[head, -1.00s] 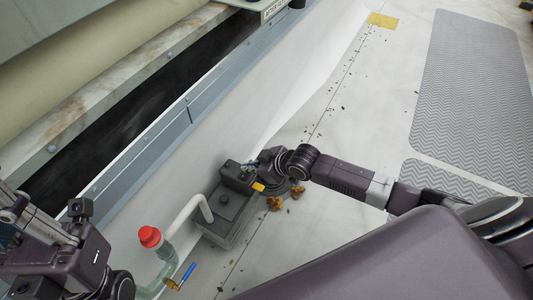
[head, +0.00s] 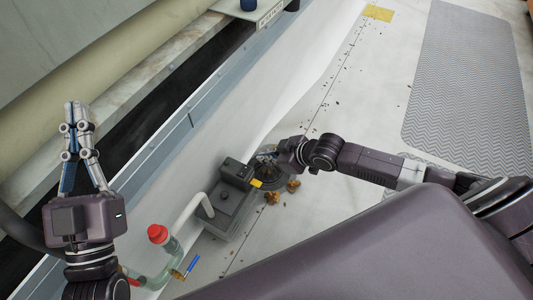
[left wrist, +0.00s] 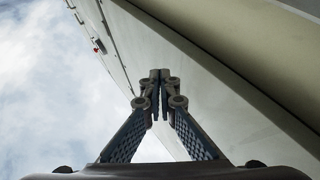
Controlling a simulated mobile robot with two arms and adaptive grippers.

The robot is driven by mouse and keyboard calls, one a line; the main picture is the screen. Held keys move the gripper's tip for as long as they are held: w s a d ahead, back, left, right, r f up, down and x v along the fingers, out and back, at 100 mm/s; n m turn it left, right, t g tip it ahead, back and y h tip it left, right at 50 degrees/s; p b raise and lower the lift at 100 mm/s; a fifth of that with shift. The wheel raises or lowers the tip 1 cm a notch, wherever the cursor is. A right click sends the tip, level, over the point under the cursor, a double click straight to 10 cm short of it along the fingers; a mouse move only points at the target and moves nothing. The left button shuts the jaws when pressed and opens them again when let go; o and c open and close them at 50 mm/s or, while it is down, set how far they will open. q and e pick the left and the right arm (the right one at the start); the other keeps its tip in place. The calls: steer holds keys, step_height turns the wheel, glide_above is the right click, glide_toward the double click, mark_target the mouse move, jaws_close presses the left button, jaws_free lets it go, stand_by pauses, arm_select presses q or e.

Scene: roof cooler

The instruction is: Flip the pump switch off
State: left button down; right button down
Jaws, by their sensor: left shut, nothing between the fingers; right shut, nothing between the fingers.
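The grey pump (head: 225,208) sits on the white roof floor beside the low wall in the head view. A dark box (head: 236,169) stands on its back end, with a small yellow piece (head: 256,183) at its side. I cannot make out which part is the switch or its position. My right gripper (head: 264,160) is shut and empty, right beside the dark box; whether it touches is unclear. My left gripper (head: 76,108) is shut, empty and raised at the left, away from the pump. It also shows in the left wrist view (left wrist: 155,76), pointing up past a pale panel.
A white pipe (head: 193,212) leaves the pump. A red-capped fitting (head: 158,234) and a blue-handled valve (head: 191,265) stand nearer me. Brown clumps (head: 293,185) lie by the pump. A grey mat (head: 470,90) lies at the right.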

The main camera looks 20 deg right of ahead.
arm_select(q)
steer(key=shift+w+f+g, duration=0.25)
steer(key=shift+f, duration=0.25)
steer(key=shift+w+f+g, duration=0.25)
steer(key=shift+f, duration=0.2)
